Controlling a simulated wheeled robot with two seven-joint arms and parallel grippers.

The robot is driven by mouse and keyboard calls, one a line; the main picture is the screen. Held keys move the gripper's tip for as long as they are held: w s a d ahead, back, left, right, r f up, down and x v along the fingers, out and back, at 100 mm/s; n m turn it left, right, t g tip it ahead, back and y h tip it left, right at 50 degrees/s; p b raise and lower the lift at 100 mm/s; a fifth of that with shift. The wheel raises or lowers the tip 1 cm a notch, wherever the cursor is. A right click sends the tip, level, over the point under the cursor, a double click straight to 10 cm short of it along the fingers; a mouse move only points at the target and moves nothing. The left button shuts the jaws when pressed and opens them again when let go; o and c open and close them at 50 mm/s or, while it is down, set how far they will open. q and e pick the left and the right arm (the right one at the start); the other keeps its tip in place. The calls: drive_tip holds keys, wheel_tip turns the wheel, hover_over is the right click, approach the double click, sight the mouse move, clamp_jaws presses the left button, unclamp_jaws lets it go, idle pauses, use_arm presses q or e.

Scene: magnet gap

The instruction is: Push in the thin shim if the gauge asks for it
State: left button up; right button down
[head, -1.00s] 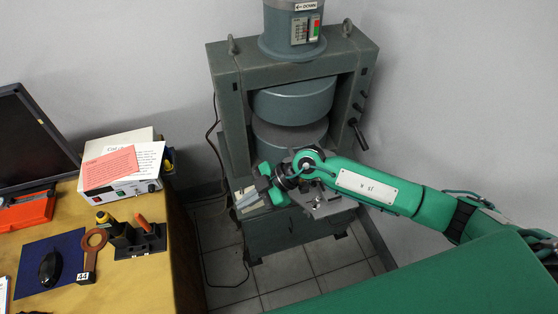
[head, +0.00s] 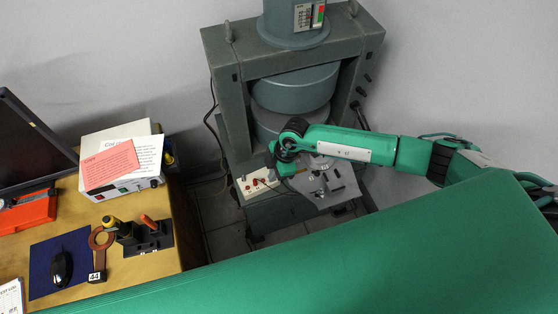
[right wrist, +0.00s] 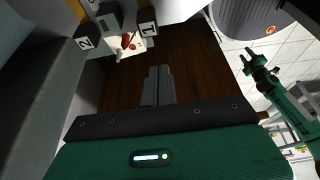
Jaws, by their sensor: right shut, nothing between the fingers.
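The grey press-like magnet frame stands against the wall in the head view, with an upper round pole (head: 295,90) and a lower round pole (head: 270,122) and a narrow gap between them. My right arm crosses in front of the lower pole and hides part of it. My right gripper (right wrist: 158,75) is shut and empty in the right wrist view; its fingers show over a dark brown surface. A red and green scale (head: 309,16) is on the top column; its reading is too small to tell. I cannot make out the thin shim. Tags marked 2 (right wrist: 85,43) and 1 (right wrist: 147,29) show beyond my fingers.
A white panel with red knobs (head: 257,182) sits at the frame's front left. The wooden desk (head: 150,262) holds a meter box (head: 120,187), a brown ring tool (head: 102,238) and a mouse. A green arm with a dark end (right wrist: 262,65) shows in the right wrist view.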

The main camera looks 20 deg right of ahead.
drive_tip(key=shift+d+r+p, duration=0.1)
drive_tip(key=shift+d+p, duration=0.4)
drive_tip(key=shift+d, duration=1.5)
